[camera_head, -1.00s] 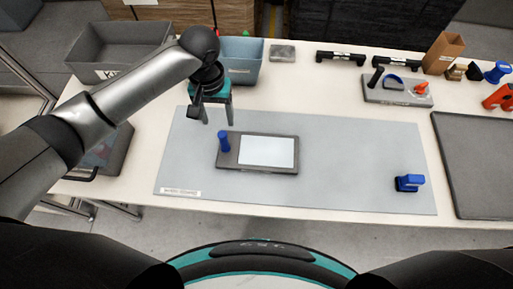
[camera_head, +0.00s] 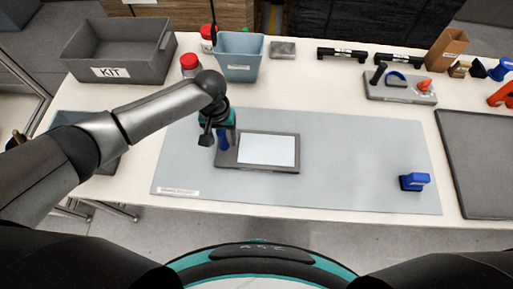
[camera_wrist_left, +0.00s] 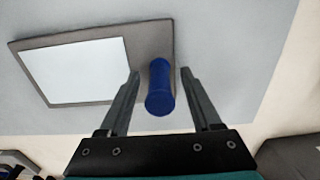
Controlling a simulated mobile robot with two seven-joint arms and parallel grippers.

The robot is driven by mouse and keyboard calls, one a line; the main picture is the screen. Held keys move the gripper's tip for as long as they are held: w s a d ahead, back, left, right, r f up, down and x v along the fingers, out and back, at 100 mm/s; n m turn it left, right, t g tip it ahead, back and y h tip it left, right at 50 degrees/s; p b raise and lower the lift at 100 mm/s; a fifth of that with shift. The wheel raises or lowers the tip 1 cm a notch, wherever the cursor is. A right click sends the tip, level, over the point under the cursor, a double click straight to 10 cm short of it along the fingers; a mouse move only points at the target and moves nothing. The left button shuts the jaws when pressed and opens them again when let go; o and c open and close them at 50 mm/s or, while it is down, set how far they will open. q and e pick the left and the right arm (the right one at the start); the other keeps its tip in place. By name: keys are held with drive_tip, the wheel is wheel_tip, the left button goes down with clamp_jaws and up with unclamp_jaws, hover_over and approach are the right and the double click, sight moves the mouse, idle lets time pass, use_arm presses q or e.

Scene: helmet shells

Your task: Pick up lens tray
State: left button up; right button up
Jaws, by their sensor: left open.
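The lens tray (camera_head: 285,167) is a flat dark grey tray with a white panel on top and a blue upright handle (camera_head: 223,140) at its left end. It lies on the grey-blue mat. My left gripper (camera_head: 224,131) is over the handle end, pointing down. In the left wrist view the blue handle (camera_wrist_left: 159,88) stands between the two spread fingers of the gripper (camera_wrist_left: 161,76), with gaps on both sides. The tray (camera_wrist_left: 160,40) lies beyond the fingers there. My right gripper is not in view.
A blue-handled tool (camera_head: 414,182) stands at the mat's right end. A grey KIT bin (camera_head: 118,75), red-lidded jars (camera_head: 190,66) and a blue bin (camera_head: 240,68) stand at the back left. A dark grey panel (camera_head: 478,165) lies at right. The mat's middle right (camera_head: 350,160) is clear.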

use_arm(q)
clamp_jaws()
idle(0.4)
idle(0.9)
